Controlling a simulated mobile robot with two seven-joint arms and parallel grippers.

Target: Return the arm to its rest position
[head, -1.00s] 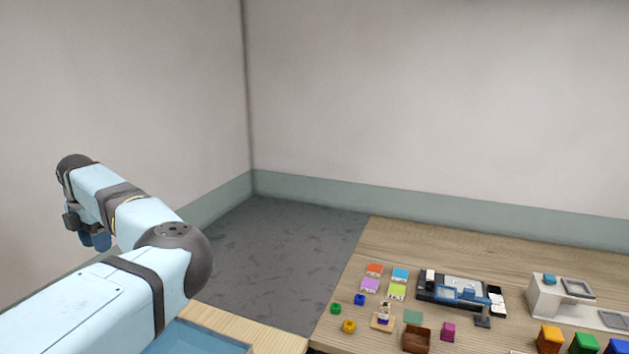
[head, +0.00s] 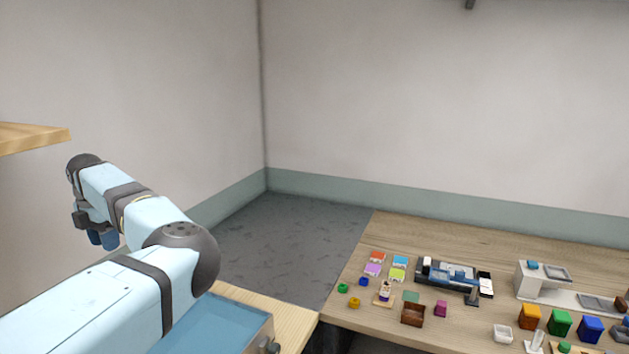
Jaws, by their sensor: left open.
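My left arm comes in from the lower left and reaches toward the left wall, with its elbow bent. My left gripper (head: 103,239) hangs below the forearm's far end, its dark blue fingers pointing down. It is open, small in the view and partly hidden by the arm. No object shows between its fingers. It is well away from the wooden table on the right. My right gripper is out of view. No glass rods can be made out.
A wooden table (head: 450,235) on the right holds coloured blocks, a dark device (head: 450,278), a brown box (head: 413,314) and orange (head: 530,316), green (head: 559,322) and blue (head: 591,328) bins. A blue tray (head: 215,325) lies near my arm. A wooden shelf (head: 30,137) juts in at left.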

